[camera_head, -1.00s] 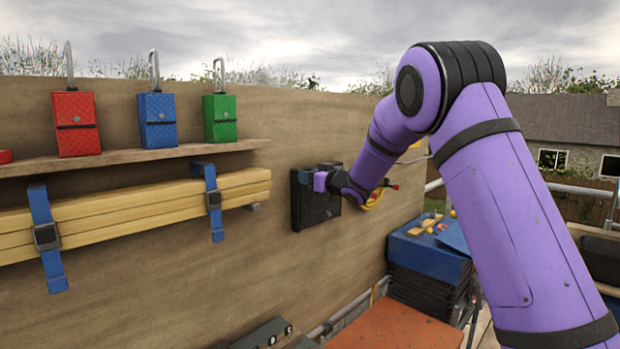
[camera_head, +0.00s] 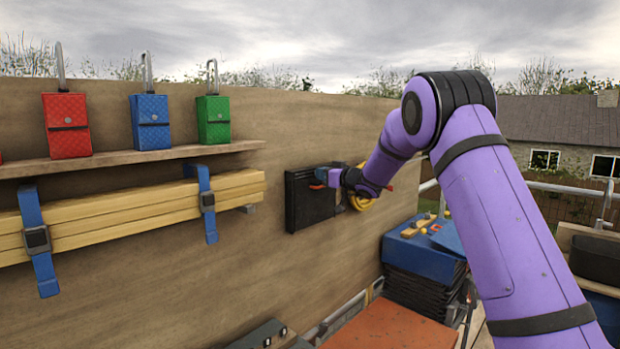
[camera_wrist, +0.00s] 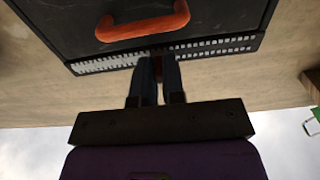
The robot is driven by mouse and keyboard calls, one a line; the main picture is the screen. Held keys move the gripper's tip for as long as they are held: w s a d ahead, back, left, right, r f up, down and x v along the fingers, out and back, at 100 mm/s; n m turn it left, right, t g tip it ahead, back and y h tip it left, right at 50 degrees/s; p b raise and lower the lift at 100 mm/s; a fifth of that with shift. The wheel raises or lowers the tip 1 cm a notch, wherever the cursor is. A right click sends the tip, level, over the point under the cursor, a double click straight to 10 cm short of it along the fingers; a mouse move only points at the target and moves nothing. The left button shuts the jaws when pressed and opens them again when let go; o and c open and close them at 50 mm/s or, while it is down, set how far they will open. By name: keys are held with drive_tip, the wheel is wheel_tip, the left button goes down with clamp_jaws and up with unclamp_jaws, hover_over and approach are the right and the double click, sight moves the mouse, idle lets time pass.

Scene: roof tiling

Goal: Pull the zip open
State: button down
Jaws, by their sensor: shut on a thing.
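A black case (camera_head: 306,208) is fixed to the plywood wall, and it fills the top of the wrist view (camera_wrist: 225,18). An orange handle (camera_wrist: 145,24) is on its face. The zip (camera_wrist: 215,49) runs along its edge, with pale teeth on both sides of my fingers. My gripper (camera_wrist: 156,66) is shut at the zip line on a small brownish zip pull (camera_wrist: 158,66), which the fingers mostly hide. In the head view my gripper (camera_head: 328,177) is at the case's upper right part. I cannot tell how far the zip is parted.
Red (camera_head: 68,125), blue (camera_head: 150,121) and green (camera_head: 214,119) padlocked pouches stand on a shelf (camera_head: 120,158) at left. Strapped timber (camera_head: 120,213) hangs below. A yellow coil (camera_head: 360,200) is just right of the case. A blue-topped stack (camera_head: 420,255) stands lower right.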

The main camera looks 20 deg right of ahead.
drive_tip(key=w+d, duration=0.4)
drive_tip(key=d, duration=0.4)
drive_tip(key=shift+w+d, duration=0.2)
drive_tip(key=shift+w, duration=0.2)
drive_tip(key=c, duration=1.2)
unclamp_jaws()
drive_tip(key=v, duration=1)
drive_tip(key=shift+s+d, duration=0.15)
drive_tip(key=shift+s, duration=0.2)
